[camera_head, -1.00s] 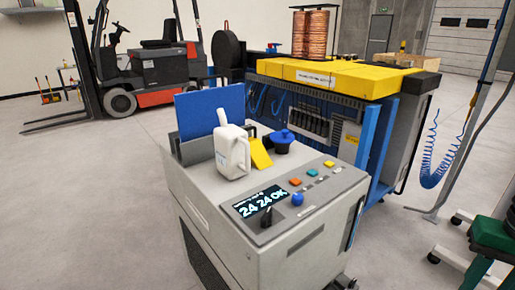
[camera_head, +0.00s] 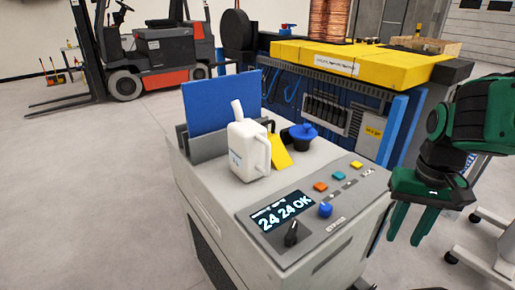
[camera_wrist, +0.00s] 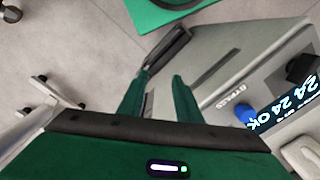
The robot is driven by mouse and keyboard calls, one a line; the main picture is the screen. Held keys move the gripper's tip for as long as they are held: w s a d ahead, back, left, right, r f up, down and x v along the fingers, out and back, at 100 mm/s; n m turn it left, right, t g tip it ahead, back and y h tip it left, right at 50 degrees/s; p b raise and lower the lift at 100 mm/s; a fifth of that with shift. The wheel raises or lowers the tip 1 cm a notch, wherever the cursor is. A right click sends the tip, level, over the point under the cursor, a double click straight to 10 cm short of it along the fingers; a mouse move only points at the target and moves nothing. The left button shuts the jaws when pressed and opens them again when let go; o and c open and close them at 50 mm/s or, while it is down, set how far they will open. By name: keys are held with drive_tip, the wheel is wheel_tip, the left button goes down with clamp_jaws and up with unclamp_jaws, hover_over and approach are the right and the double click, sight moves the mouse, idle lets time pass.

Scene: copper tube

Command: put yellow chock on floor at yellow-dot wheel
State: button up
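A yellow sloped piece (camera_head: 280,150), possibly the yellow chock, stands on the grey cabinet top behind the white jug, which hides part of it. A forklift at the back left has a front wheel (camera_head: 124,85) on the floor; I cannot make out a yellow dot on it. My green gripper (camera_head: 413,222) is at the right, beside the cabinet's right side, fingers pointing down. It is well apart from the yellow piece. In the wrist view my gripper (camera_wrist: 160,78) has its fingers apart with nothing between them.
The grey cabinet (camera_head: 215,205) carries the white jug (camera_head: 249,150), a blue-capped pot (camera_head: 302,136), a blue panel (camera_head: 222,103) and a control panel with display (camera_head: 286,214). A yellow-topped machine (camera_head: 360,62) stands behind. The floor at left is clear.

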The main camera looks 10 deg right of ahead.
drive_tip(key=shift+o, duration=1.2)
drive_tip(key=o, duration=0.5)
drive_tip(key=shift+s+r, duration=0.2)
drive_tip(key=shift+r, duration=0.1)
drive_tip(key=o, duration=0.5)
drive_tip(key=w+r+n, duration=0.1)
drive_tip(key=w, duration=0.3)
drive_tip(key=w+a+r+n+t, duration=0.1)
drive_tip(key=w+r, duration=0.1)
drive_tip(key=w, duration=0.3)
drive_tip(key=w+r+n, duration=0.1)
drive_tip(key=w, duration=0.4)
drive_tip(key=shift+w+a+r+n+t, duration=0.15)
drive_tip(key=shift+w+a+n+t, duration=0.1)
drive_tip(key=shift+n+t, duration=0.15)
drive_tip(key=shift+c, duration=0.2)
drive_tip(key=w+a+r+n+t, duration=0.1)
drive_tip(key=w+a+r+n, duration=0.2)
drive_tip(key=w, duration=0.8)
drive_tip(key=n+t+y, duration=0.1)
drive_tip(key=n, duration=0.3)
approach(273, 140)
drive_tip(key=s+d+f, duration=0.1)
drive_tip(key=shift+y, duration=0.3)
drive_tip(key=x, duration=0.5)
drive_tip(key=shift+w+a, duration=0.25)
drive_tip(key=shift+w+x, duration=0.15)
drive_tip(key=shift+x, duration=1.35)
drive_tip(key=shift+w+x, duration=0.15)
drive_tip(key=shift+x, duration=1.35)
